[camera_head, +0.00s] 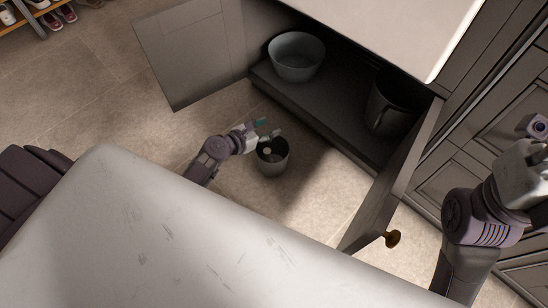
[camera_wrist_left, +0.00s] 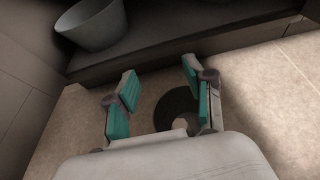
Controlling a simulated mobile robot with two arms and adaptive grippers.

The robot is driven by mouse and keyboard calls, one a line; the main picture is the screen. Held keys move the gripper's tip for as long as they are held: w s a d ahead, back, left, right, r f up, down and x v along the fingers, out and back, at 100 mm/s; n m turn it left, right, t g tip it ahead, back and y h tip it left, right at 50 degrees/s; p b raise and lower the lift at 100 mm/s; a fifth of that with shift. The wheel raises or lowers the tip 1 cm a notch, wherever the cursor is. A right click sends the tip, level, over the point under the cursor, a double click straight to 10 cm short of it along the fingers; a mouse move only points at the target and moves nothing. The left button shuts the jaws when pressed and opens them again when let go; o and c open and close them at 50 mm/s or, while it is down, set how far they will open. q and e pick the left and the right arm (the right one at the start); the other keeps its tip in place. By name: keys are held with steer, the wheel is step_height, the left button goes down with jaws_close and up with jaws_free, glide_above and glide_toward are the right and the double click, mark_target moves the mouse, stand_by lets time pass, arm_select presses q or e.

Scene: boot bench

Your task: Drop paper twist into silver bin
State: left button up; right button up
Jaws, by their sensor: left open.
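The silver bin (camera_head: 272,169) stands upright on the floor in front of the open cabinet. A small pale thing, which looks like the paper twist (camera_head: 267,151), lies inside it. My left gripper (camera_head: 268,129) is open and empty, just above and beyond the bin's rim in the head view. In the left wrist view the bin's dark opening (camera_wrist_left: 172,107) shows between and below the spread fingers (camera_wrist_left: 160,76). The pale thing (camera_wrist_left: 182,123) is partly visible there. My right arm is at the right edge, with its fingers not visible.
The cabinet's doors (camera_head: 193,52) stand open. A grey bowl (camera_head: 296,57) and a dark pot (camera_head: 388,107) sit on its shelf (camera_head: 325,101). The right door with its brass knob (camera_head: 392,239) juts outward. Shoes (camera_head: 52,20) sit on a rack far left.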

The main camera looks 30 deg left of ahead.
arm_select(q)
steer(key=v, duration=1.2)
steer(key=shift+f, duration=0.1)
